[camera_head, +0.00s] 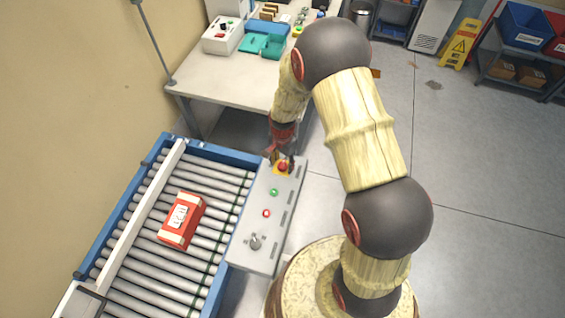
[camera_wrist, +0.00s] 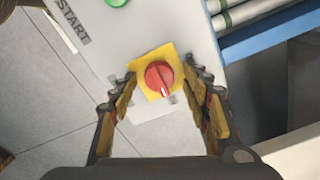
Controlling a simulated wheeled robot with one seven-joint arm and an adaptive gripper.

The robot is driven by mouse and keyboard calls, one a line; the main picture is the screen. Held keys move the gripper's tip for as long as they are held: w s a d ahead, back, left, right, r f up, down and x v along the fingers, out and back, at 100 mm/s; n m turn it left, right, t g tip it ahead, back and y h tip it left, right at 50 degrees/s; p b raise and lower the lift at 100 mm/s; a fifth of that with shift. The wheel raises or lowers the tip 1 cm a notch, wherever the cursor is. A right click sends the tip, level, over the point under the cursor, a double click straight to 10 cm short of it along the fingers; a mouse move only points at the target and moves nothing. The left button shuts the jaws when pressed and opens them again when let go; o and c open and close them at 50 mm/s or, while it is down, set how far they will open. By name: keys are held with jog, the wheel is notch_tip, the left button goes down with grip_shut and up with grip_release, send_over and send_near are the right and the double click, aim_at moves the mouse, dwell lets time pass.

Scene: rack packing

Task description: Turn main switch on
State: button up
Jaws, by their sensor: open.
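The main switch (camera_wrist: 159,77) is a red rotary knob on a yellow square plate, seen near the centre of the wrist view. A pale mark on its knob points down in that view. In the head view the switch (camera_head: 283,167) sits at the far end of the grey control panel (camera_head: 262,227). My gripper (camera_wrist: 160,92) is open, with one finger on each side of the knob and a gap to it on both sides. In the head view my gripper (camera_head: 279,155) is over the far end of the panel. Whether the fingers touch the plate I cannot tell.
The panel also carries a green button (camera_head: 273,192), a red button (camera_head: 266,213) and a dark selector knob (camera_head: 255,242). A roller conveyor (camera_head: 150,238) with a red box (camera_head: 181,220) lies to its left. A table (camera_head: 215,85) with equipment stands beyond.

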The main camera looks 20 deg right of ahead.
aim_at(283, 165)
notch_tip(283, 165, up, 12)
dwell(0.7)
dwell(0.5)
jog(key=s+r+n+t+b, duration=0.5)
jog(key=s+r+n+b, duration=0.4)
jog(key=s+r, duration=1)
jog(key=s+n, duration=0.2)
jog(key=s, duration=0.1)
jog(key=shift+s+r+n+t, duration=0.15)
jog(key=shift+r+n+t, duration=0.15)
jog(key=shift+r+n, duration=0.1)
